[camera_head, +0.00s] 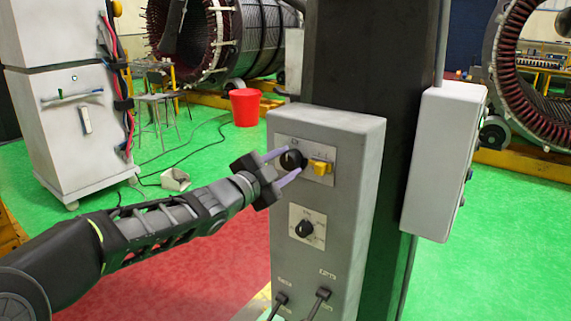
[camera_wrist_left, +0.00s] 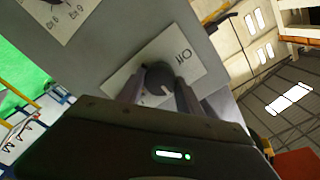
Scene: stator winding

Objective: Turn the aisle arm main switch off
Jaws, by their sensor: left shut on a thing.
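The main switch is a round black knob (camera_head: 291,160) on a pale plate at the top of a grey control box (camera_head: 345,125). A yellow part (camera_head: 320,167) sits just right of the knob. My left gripper (camera_head: 284,164) reaches in from the left, with its two fingers on either side of the knob, shut on it. In the left wrist view the dark knob (camera_wrist_left: 160,77) sits between the fingertips, and the plate beside it reads "Off" (camera_wrist_left: 183,56). The fingers hide part of the knob. My right gripper is in neither view.
The box is fixed to a dark column (camera_head: 365,60). A grey side box (camera_head: 443,160) stands right. A red bucket (camera_head: 245,107) is behind.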

